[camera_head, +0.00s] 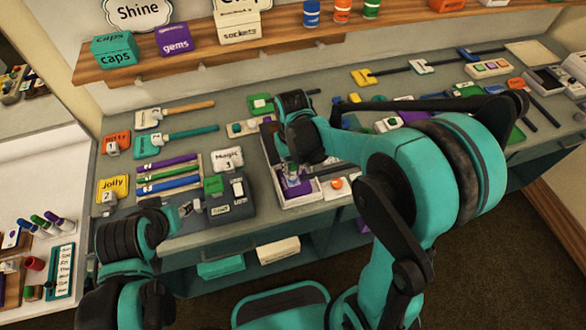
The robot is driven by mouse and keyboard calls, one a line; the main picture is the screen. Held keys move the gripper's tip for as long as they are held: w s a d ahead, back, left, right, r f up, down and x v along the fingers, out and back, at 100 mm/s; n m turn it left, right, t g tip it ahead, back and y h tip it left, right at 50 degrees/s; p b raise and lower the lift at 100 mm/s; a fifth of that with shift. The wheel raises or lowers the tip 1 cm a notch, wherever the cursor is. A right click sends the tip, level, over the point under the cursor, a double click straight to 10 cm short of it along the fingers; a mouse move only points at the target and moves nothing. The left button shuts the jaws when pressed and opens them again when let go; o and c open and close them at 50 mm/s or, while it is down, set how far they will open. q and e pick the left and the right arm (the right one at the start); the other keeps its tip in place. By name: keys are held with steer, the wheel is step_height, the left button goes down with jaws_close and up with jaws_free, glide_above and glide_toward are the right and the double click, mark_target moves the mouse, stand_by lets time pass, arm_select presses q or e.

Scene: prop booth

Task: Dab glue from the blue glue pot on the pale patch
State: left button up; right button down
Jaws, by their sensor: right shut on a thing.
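My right gripper (292,174) points down over a pale-rimmed tray (300,201) at the middle front of the bench. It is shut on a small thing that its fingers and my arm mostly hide. A small bluish-purple item (297,187) shows at its fingertips; I cannot tell if this is the blue glue pot. My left gripper (188,208) is low at the bench's front edge, beside a dark box, and its jaw opening is unclear. I cannot pick out the pale patch for certain.
Left of the tray, a dark box (238,208) carries green and white blocks. A rack of purple, green and blue sticks (168,172) lies behind my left gripper. A wooden shelf (184,71) with labelled boxes runs above. Bare bench shows around the long-handled tools.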

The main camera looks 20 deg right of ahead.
steer(key=shift+s, duration=0.15)
steer(key=shift+s, duration=0.35)
steer(key=shift+w, duration=0.1)
steer(key=shift+w, duration=0.5)
steer(key=shift+s, duration=0.15)
steer(key=shift+s, duration=0.45)
steer(key=shift+w, duration=0.25)
